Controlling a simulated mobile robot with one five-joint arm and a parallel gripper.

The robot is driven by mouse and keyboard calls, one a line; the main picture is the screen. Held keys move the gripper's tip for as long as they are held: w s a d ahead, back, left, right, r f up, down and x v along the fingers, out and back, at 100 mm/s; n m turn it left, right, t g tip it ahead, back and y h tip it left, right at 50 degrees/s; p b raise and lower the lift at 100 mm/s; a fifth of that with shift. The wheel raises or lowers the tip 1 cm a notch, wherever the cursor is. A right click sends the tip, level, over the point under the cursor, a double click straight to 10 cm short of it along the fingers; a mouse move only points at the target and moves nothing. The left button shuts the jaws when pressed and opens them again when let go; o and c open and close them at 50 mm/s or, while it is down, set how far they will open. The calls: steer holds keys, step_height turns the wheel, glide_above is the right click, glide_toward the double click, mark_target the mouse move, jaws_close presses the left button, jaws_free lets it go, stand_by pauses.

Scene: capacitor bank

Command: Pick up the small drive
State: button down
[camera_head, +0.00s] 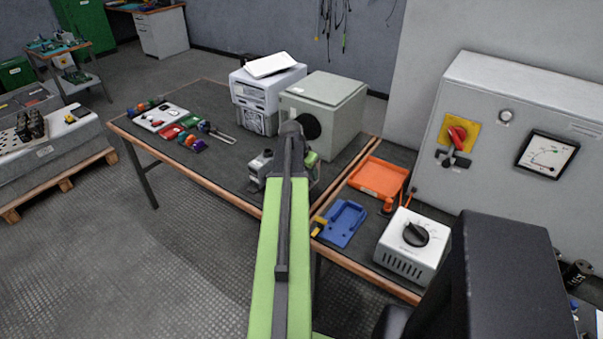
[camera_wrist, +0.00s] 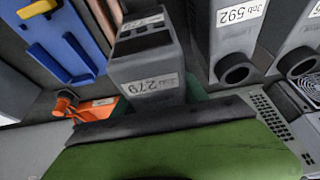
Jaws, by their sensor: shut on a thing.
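A small grey drive (camera_wrist: 147,72) with a white "Job 279" label stands close in front of my gripper (camera_wrist: 165,118) in the wrist view. My gripper is shut on it. A green jaw fills the bottom of that view, and a bit of green shows behind the drive's lower right side. The drive's lower part is hidden by the jaw. In the head view my gripper (camera_head: 298,160) is over the bench, and my green arm hides most of the drive.
A grey unit labelled "Job 592" (camera_wrist: 235,35) stands close right in the wrist view. In the head view, a large grey box (camera_head: 335,95) stands behind my gripper. A blue tray (camera_head: 342,222), orange tray (camera_head: 378,177) and white dial box (camera_head: 402,255) lie right.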

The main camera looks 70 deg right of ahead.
steer(key=s+a+r+p, duration=0.1)
steer(key=s+r+p, duration=0.4)
steer(key=s, duration=0.5)
steer(key=shift+r, duration=0.65)
